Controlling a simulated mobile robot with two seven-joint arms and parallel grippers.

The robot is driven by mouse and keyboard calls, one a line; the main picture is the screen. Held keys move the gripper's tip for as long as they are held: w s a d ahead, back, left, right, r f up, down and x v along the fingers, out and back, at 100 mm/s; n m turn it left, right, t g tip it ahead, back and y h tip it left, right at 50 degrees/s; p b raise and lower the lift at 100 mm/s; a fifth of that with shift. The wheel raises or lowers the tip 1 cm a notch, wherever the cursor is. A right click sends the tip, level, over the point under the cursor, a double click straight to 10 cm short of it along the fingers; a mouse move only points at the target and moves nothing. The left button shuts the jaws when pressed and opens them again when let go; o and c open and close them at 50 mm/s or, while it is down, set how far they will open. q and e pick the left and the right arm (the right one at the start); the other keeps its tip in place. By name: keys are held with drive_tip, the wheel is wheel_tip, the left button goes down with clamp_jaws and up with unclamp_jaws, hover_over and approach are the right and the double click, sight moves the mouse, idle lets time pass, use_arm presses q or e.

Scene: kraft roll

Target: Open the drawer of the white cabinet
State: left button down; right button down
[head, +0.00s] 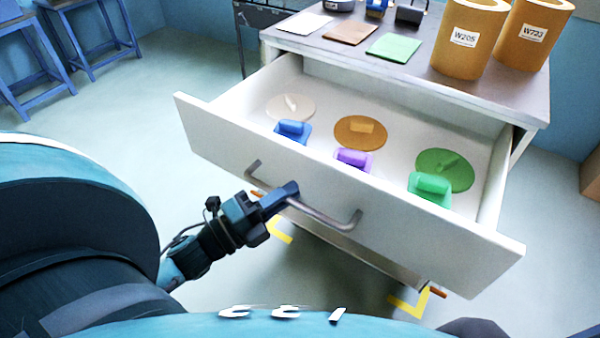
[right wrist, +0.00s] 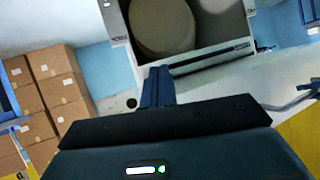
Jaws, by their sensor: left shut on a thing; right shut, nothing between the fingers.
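The white cabinet (head: 519,142) stands at the right in the head view. Its drawer (head: 345,190) is pulled well out, so its inside shows. A grey bar handle (head: 330,221) runs across the drawer front. My left gripper (head: 287,195) is shut on the handle, left of its middle. In the drawer lie a white disc (head: 285,108), an orange disc (head: 348,133) and a green disc (head: 455,173). In front of them are a blue block (head: 291,128), a purple block (head: 353,159) and a green block (head: 430,184). My right gripper (right wrist: 158,88) is shut and empty in the right wrist view.
On the cabinet top (head: 395,83) stand brown rolls labelled W205 (head: 465,55) and W723 (head: 530,50). White, brown and green flat pieces lie beside them. Blue stools (head: 30,65) stand at the far left. Cardboard boxes (right wrist: 55,95) are stacked in the right wrist view.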

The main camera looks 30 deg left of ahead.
use_arm(q)
drive_tip(key=shift+s, duration=1.15)
drive_tip(key=c, duration=1.5)
unclamp_jaws()
use_arm(e)
drive_tip(key=shift+r, duration=0.15)
use_arm(q)
drive_tip(key=shift+o, duration=0.2)
drive_tip(key=shift+a, duration=0.1)
drive_tip(key=b+v, duration=0.1)
drive_tip(key=v, duration=1.2)
use_arm(e)
drive_tip(key=shift+w+f, duration=0.1)
drive_tip(key=shift+f, duration=0.4)
